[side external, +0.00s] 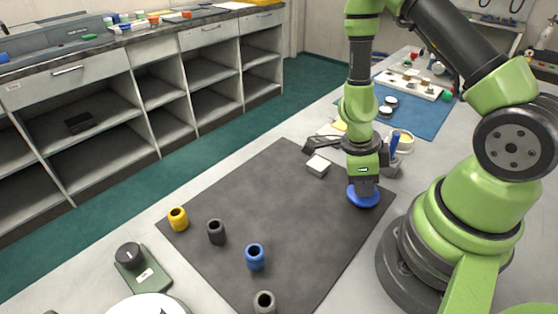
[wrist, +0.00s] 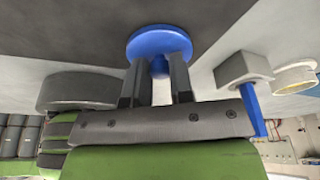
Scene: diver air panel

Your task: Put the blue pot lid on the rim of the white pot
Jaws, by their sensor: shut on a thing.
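The blue pot lid (side external: 363,198) is a round disc at the right edge of the dark mat, under my gripper (side external: 364,184). In the wrist view, my gripper (wrist: 158,82) is shut on the knob of the lid (wrist: 158,40), one finger on each side, and the lid looks level. I cannot tell whether it touches the mat or hangs just above it. A white round thing (side external: 148,306), cut off by the bottom edge in the side view, may be the white pot; its rim and inside cannot be made out.
A green box with a black knob (side external: 143,272) stands front left. A blue-handled tool (side external: 394,148) stands behind my gripper.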

